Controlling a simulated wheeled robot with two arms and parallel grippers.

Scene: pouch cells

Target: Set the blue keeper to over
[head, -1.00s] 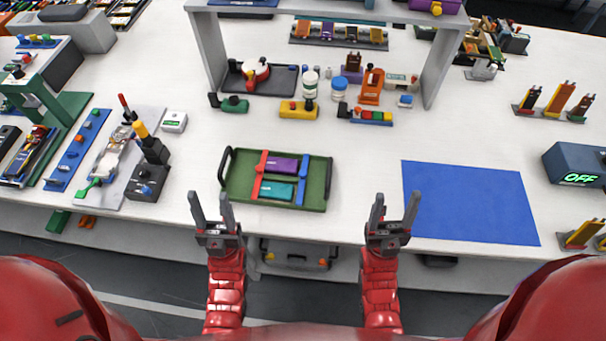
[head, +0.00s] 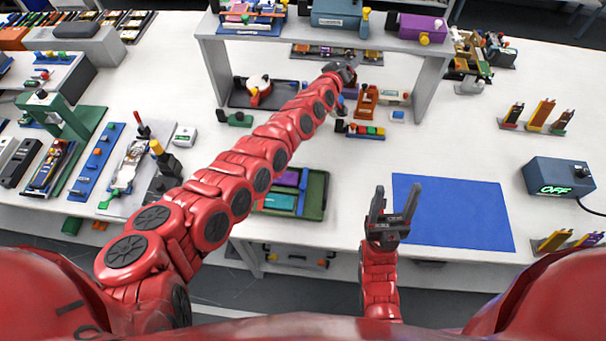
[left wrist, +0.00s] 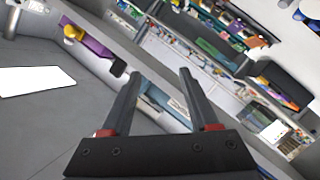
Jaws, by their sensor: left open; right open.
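The green tray (head: 318,205) lies on the table near the front edge, partly covered by my left arm. In it are a purple pouch cell (head: 288,178) and a teal one (head: 281,200). The blue keeper (head: 303,184) is an upright strip at their right side; part of it is hidden, and its exact setting is hard to tell. My left gripper (head: 346,69) is far from the tray, reaching under the grey shelf; its open, empty fingers show in the left wrist view (left wrist: 160,95). My right gripper (head: 394,208) is open and empty, right of the tray.
The grey shelf (head: 432,72) stands behind, with a purple box (head: 416,27) on top. Several small parts stand beneath it, including an orange one (head: 366,98). A blue mat (head: 455,212) lies bare at right, near the OFF box (head: 560,180).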

